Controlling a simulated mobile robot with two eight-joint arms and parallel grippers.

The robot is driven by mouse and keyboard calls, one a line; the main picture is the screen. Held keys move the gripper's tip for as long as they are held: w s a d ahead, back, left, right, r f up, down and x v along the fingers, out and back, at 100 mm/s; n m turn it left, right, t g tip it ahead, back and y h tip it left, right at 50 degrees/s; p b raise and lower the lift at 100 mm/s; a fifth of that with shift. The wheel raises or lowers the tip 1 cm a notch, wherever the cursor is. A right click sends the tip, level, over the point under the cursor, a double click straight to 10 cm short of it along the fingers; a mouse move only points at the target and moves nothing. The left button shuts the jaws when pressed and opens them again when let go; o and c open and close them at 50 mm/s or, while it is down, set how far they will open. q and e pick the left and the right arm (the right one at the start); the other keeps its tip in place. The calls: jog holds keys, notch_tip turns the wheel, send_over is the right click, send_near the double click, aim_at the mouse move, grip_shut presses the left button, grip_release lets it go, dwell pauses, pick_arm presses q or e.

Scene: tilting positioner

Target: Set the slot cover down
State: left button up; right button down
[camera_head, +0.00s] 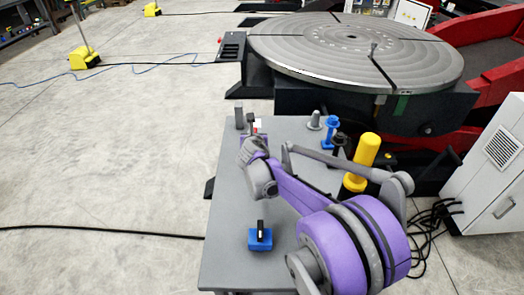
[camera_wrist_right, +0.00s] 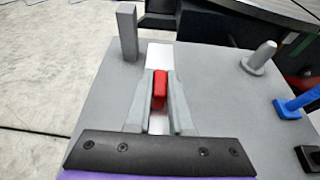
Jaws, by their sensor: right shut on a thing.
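The slot cover (camera_wrist_right: 159,58) is a pale, flat strip with a red grip (camera_wrist_right: 160,90). In the right wrist view the two grey fingers of my right gripper (camera_wrist_right: 160,98) are shut on the red grip, one on each side. The strip runs away from me under the fingers, at or just above the grey table top; I cannot tell whether it touches. In the head view the cover (camera_head: 257,123) is a small white and red patch, largely hidden by my right gripper (camera_head: 254,128). My left gripper is not in view.
A grey upright post (camera_wrist_right: 128,32) stands just left of the cover. A grey peg (camera_head: 315,120), a blue piece (camera_head: 330,133) and a yellow cylinder (camera_head: 361,160) stand to the right on the table (camera_head: 225,250). A blue block (camera_head: 260,239) sits nearer. The round positioner plate (camera_head: 330,55) is behind.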

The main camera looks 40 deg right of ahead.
jog(key=shift+f, duration=2.45)
jog(key=shift+f+b, duration=0.15)
jog(key=shift+b, duration=0.2)
jog(key=c, duration=0.8)
grip_release()
jog(key=shift+s+a+r, duration=0.1)
jog(key=shift+r, duration=0.15)
jog(key=p+v, duration=0.1)
jog(key=v, duration=1)
jog(key=shift+s+a+r, duration=0.15)
jog(key=shift+s+a, duration=0.05)
jog(key=shift+s, duration=0.05)
